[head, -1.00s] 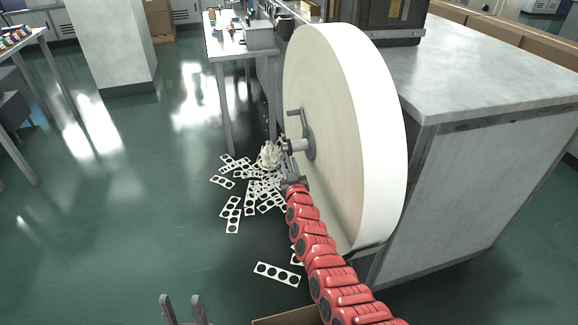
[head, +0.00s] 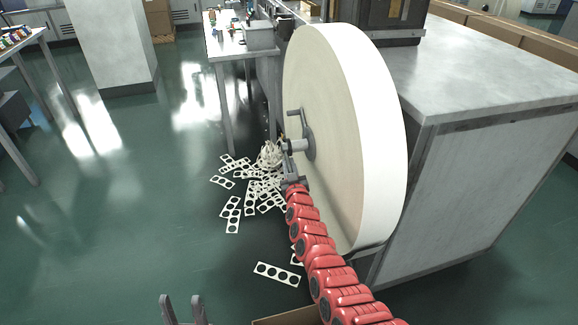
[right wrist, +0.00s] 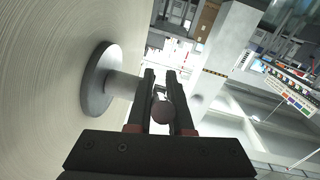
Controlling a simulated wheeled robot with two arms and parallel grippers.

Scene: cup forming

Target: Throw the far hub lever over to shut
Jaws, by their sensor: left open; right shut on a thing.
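A large pale paper roll (head: 345,130) stands upright on a grey hub (head: 308,144). A crank-like grey lever (head: 300,118) rises from the hub, its short handle pointing left. The hub flange and shaft (right wrist: 98,80) also show in the right wrist view. My right gripper (right wrist: 159,80) is beside the shaft, shut on a dark reddish round knob (right wrist: 162,112). Whether this knob belongs to the far hub lever cannot be told; its stem is hidden by the fingers. My left gripper (head: 183,304) is open and empty at the bottom of the head view.
Punched white strips (head: 262,190) lie scattered on the green floor below the hub. A grey metal cabinet (head: 470,90) stands right of the roll. A cardboard edge (head: 285,320) shows at the bottom. A bench (head: 225,45) stands behind; the left floor is open.

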